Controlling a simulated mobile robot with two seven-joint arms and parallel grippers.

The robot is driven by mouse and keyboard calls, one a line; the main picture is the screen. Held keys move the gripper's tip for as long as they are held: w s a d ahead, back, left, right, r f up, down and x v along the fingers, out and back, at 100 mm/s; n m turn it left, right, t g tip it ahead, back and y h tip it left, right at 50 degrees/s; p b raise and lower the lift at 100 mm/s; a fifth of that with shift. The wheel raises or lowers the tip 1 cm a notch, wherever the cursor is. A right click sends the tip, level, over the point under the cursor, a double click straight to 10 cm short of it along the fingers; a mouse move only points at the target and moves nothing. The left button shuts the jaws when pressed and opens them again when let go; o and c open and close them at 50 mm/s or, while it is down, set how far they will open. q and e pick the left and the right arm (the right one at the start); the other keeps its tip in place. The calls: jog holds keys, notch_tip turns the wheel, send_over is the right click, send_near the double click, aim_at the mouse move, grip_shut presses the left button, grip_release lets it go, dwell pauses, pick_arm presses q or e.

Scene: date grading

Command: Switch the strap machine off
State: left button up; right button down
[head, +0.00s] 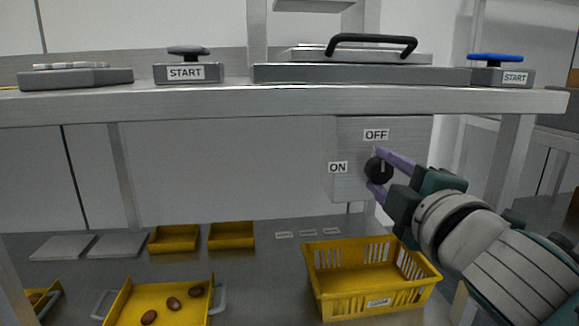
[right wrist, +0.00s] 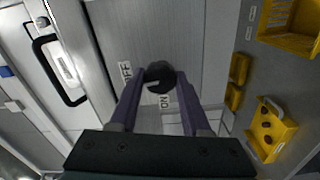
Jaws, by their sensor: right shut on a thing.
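A round black knob (head: 379,170) sits on a grey panel (head: 350,188) under the bench top. An OFF label (head: 376,134) is above the knob and an ON label (head: 338,168) is to its left. My right gripper (head: 377,172) reaches in from the right and is shut on the knob, with one purple finger above and one below. In the right wrist view the knob (right wrist: 160,76) lies between the fingertips. I cannot tell clearly which label the knob points to. My left gripper is out of view.
Below are a yellow basket (head: 325,288), a yellow tray (head: 135,292) with dates, and small yellow bins (head: 232,236).

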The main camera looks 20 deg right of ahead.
jog(key=shift+m, duration=0.5)
jog(key=shift+c, duration=1.8)
grip_release()
jog(key=p+v, duration=0.1)
jog(key=v, duration=0.9)
jog(key=shift+p, duration=0.35)
jog(key=shift+d+r, duration=0.1)
jog(key=shift+d, duration=0.05)
